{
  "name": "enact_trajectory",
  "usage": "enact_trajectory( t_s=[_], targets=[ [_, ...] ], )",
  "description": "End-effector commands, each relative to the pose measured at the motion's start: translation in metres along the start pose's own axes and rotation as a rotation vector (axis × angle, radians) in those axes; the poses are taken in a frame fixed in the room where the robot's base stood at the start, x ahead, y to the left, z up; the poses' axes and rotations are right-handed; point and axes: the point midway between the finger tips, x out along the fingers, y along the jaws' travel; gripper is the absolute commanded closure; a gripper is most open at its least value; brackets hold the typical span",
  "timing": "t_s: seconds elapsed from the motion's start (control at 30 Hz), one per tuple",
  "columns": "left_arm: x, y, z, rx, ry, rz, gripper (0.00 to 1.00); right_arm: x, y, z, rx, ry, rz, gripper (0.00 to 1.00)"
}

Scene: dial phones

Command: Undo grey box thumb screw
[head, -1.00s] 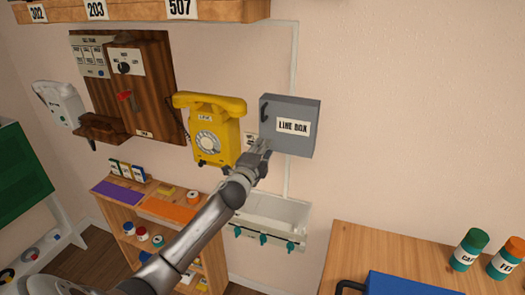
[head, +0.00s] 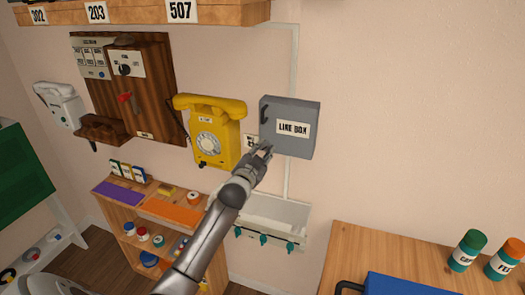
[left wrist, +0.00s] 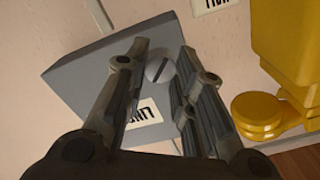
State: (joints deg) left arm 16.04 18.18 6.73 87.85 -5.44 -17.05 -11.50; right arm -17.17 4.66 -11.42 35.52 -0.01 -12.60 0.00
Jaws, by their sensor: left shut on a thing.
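The grey line box (head: 290,112) hangs on the wall right of the yellow phone, with a "LINE BOX" label on its door. Its round slotted thumb screw (left wrist: 159,71) shows between my left fingers in the left wrist view; in the head view my gripper covers it. My left gripper (head: 266,147) is at the box's lower left edge. In the left wrist view the fingers of the left gripper (left wrist: 163,52) lie on both sides of the screw, shut on it. The grey box (left wrist: 75,75) fills the area behind them. My right gripper is not in view.
The yellow dial phone (head: 214,128) hangs close left of my gripper and also shows in the left wrist view (left wrist: 262,112). A white tray with teal knobs (head: 270,225) is below. A wooden table (head: 350,245) stands at the lower right.

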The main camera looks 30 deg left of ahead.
Motion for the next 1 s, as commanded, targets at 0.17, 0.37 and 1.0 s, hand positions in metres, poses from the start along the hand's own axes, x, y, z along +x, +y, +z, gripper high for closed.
enact_trajectory(
  t_s=[0.17, 0.37, 1.0],
  targets=[
    [0.0, 0.001, 0.0, -0.169, -0.004, 0.001, 1.0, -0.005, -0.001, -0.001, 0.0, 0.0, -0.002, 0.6],
    [0.0, 0.001, 0.0, -0.356, -0.004, 0.001, 1.0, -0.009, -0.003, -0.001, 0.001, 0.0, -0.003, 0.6],
    [0.0, 0.002, 0.001, -0.723, -0.005, 0.001, 1.0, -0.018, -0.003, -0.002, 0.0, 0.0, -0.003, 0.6]
  ],
)
